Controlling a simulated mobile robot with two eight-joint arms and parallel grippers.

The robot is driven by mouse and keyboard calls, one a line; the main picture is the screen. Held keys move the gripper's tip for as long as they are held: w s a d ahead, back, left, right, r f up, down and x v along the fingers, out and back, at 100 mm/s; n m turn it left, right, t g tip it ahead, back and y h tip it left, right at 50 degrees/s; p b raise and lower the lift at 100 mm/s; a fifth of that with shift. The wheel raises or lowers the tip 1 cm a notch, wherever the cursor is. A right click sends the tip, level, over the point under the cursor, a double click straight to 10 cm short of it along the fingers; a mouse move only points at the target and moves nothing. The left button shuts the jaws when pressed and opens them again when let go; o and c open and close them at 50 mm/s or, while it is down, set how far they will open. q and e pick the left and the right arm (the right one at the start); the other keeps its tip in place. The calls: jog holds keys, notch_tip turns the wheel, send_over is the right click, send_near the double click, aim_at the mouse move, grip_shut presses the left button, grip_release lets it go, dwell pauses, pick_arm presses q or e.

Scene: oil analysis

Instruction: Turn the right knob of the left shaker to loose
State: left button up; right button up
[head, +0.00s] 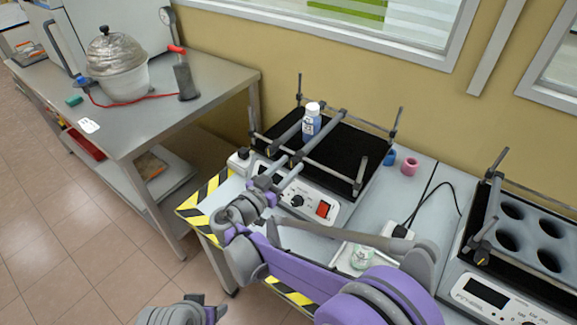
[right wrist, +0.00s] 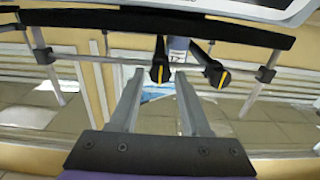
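The left shaker (head: 333,205) has a black platform with rods and clamp bars around a blue bottle (head: 311,124). Its two black clamp knobs with yellow marks show in the upside-down right wrist view. The knob on that picture's left (right wrist: 160,63), the shaker's right one, appears between my fingertips; contact cannot be told. The other knob (right wrist: 209,66) lies outside the fingers. My right gripper (head: 284,168) is open at the shaker's front edge; it also shows in the right wrist view (right wrist: 159,72). My left gripper (head: 190,312) is partly cut off at the bottom; its opening is unclear.
Another shaker (head: 530,270) with round holes stands at the right. A small jar (head: 362,256) stands in front. A side table (head: 215,85) holds a flask heater at the left.

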grip_shut()
jog(key=n, duration=0.4)
jog(key=shift+w+n, duration=0.1)
jog(key=shift+n, duration=0.3)
jog(key=n, duration=0.4)
jog(key=shift+n, duration=0.3)
jog(key=n, duration=0.4)
jog(key=shift+f, duration=0.1)
jog(key=shift+n, duration=2.3)
